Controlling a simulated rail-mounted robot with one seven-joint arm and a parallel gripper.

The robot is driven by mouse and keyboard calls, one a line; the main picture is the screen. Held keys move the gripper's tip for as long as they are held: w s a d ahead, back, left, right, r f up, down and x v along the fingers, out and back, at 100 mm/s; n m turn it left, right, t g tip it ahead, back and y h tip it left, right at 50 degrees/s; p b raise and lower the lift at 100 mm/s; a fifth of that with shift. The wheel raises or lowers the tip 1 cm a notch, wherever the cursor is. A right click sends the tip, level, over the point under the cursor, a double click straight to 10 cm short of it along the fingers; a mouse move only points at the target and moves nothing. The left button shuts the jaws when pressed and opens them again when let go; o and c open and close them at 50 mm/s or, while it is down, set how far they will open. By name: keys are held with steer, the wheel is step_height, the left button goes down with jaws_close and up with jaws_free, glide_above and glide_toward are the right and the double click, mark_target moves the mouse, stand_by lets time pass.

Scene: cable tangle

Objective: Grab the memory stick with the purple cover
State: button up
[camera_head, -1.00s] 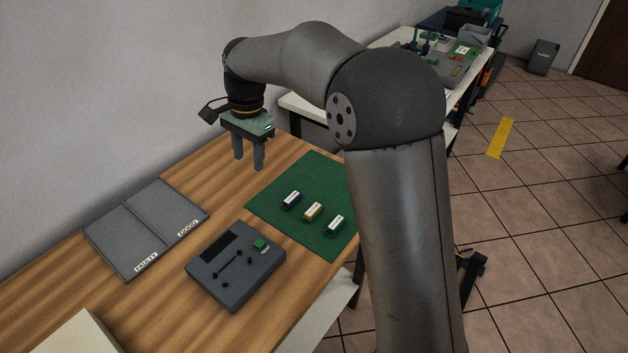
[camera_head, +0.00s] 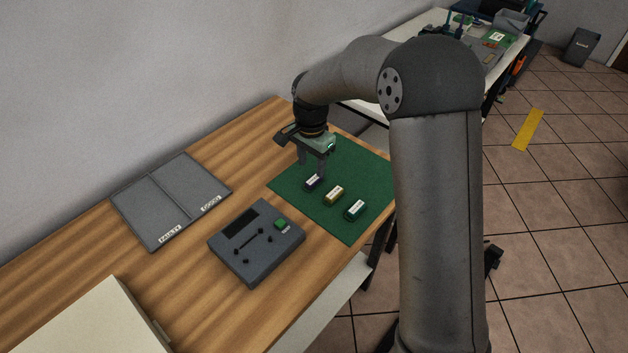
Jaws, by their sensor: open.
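The memory stick with the purple cover (camera_head: 312,183) lies on the green mat (camera_head: 350,234), the leftmost and farthest of three sticks in a row. It looks dark purple with a white label. My gripper (camera_head: 312,174) is open and empty, pointing down with its fingers just above or around this stick; I cannot tell whether they touch it. The fingers cover part of its far side. A yellowish stick (camera_head: 334,195) and a green stick (camera_head: 356,210) lie to its right on the mat.
A grey tester box (camera_head: 256,270) with a green button stands left of the mat. A two-part grey tray (camera_head: 160,195) labelled FAULTY and GOOD lies near the wall. A pale box (camera_head: 90,325) is at the front left. Bare wood lies between them.

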mark_target(312, 180)
steer(key=f, duration=0.5)
steer(key=shift+s+d+f+p, duration=0.1)
steer(key=shift+s+p, duration=0.1)
steer(key=shift+p, duration=0.2)
steer(key=shift+c, duration=0.3)
jaws_close()
